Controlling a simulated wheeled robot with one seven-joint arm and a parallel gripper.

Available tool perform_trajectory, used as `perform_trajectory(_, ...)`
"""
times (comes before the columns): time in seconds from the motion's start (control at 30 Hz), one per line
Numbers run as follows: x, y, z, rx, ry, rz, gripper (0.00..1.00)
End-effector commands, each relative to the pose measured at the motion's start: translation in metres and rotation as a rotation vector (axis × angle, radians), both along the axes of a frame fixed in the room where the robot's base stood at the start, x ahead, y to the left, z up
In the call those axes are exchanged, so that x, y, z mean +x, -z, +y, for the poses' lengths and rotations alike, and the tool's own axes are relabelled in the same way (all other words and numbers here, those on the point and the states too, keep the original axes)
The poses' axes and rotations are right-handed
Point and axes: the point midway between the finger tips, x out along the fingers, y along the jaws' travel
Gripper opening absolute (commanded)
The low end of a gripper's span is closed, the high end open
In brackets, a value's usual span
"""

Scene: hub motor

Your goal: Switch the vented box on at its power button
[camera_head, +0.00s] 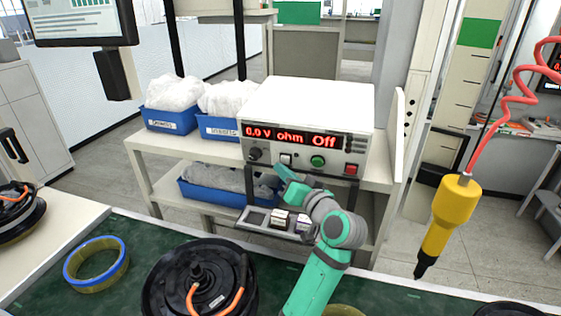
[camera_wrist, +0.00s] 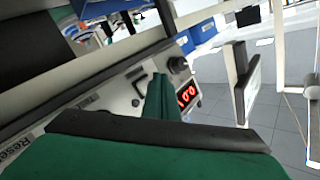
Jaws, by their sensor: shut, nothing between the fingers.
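The vented box (camera_head: 310,105) is a white case on a shelf, its front facing me. Its red display (camera_head: 290,136) reads "0.0 V ohm Off". Below the display are a black knob (camera_head: 255,154), a white switch (camera_head: 287,158), a green button (camera_head: 318,160) and a red button (camera_head: 351,170). My gripper (camera_head: 282,172) is shut and empty, its tip just below the white switch in the picture; I cannot tell whether it touches the panel. In the wrist view, my shut gripper (camera_wrist: 160,92) stands before the tilted panel, near the knob (camera_wrist: 178,65) and display (camera_wrist: 188,97), hiding part of it.
Blue bins (camera_head: 170,122) with plastic bags stand left of the box, and another bin is on the shelf below. A yellow screwdriver (camera_head: 446,220) hangs at the right. A black hub motor (camera_head: 200,285) and a blue-rimmed ring (camera_head: 97,263) lie on the green bench.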

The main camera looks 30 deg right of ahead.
Motion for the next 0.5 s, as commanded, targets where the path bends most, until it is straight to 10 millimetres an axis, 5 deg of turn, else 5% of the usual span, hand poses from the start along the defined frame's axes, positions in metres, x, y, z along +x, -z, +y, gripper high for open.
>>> perform_trajectory(0.5,-0.0002,0.0,0.0,0.0,0.0,0.0,0.0)
